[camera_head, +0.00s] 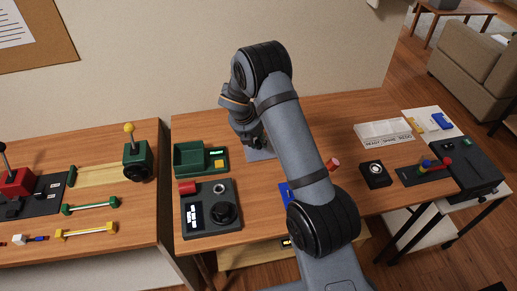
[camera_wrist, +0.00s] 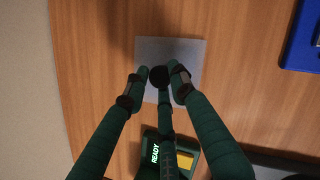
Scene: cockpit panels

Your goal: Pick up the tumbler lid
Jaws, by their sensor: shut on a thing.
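My gripper (camera_wrist: 158,83) points down over a grey square plate (camera_wrist: 187,54) on the wooden table. Its green fingers are closed in around a small dark round piece (camera_wrist: 159,74), which I take to be the tumbler lid. The fingers hide its sides, and I cannot tell whether it still touches the plate. In the head view my gripper (camera_head: 257,141) is low over the same plate (camera_head: 262,154), largely hidden behind my arm. The held piece cannot be made out there.
A green box (camera_head: 188,158) with a lit display and yellow button stands just left of the plate. A dark panel with a knob (camera_head: 222,213) is in front of it. A blue thing (camera_wrist: 303,40) lies right of the plate. A red cylinder (camera_head: 333,164) lies right of my arm.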

